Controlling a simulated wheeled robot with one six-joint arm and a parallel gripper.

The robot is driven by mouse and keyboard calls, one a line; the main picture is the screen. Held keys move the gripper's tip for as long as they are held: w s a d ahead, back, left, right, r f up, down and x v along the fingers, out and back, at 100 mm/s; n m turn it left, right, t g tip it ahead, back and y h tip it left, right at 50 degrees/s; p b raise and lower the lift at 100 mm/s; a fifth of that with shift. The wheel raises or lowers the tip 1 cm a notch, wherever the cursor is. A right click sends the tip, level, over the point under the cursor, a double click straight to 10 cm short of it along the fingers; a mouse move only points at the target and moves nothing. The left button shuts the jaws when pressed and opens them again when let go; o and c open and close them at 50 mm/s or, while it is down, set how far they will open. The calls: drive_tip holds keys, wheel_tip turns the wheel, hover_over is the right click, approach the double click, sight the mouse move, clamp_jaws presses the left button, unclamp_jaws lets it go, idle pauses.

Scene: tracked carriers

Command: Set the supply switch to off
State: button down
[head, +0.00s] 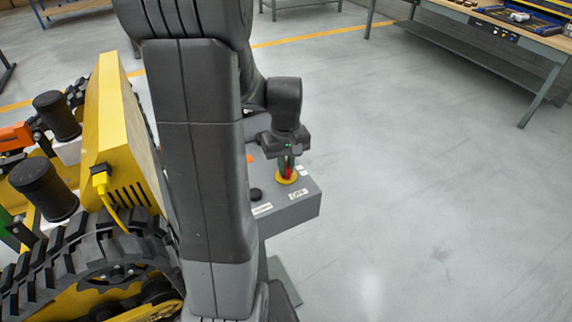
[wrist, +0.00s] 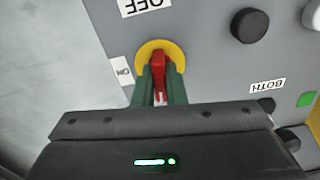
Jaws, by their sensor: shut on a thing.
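The supply switch is a red handle (wrist: 159,62) on a round yellow plate (wrist: 153,47), on the top face of a grey control box (wrist: 210,60). In the wrist view an OFF label (wrist: 143,5) lies above the plate and an ON label (wrist: 122,72) lies to its left. My gripper (wrist: 160,78) has green fingers shut on the red handle, one on each side. In the head view my gripper (head: 287,165) points down onto the switch, and the yellow plate (head: 287,179) shows below it.
A yellow tracked carrier (head: 120,130) stands left of the box. Floor (head: 420,190) to the right is clear. A workbench (head: 480,50) is far back.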

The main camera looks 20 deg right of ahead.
drive_tip(key=shift+n, duration=0.7)
drive_tip(key=shift+r, duration=0.1)
drive_tip(key=c, duration=1.5)
unclamp_jaws()
wheel_tip(320, 180, up, 14)
drive_tip(key=shift+f, duration=0.15)
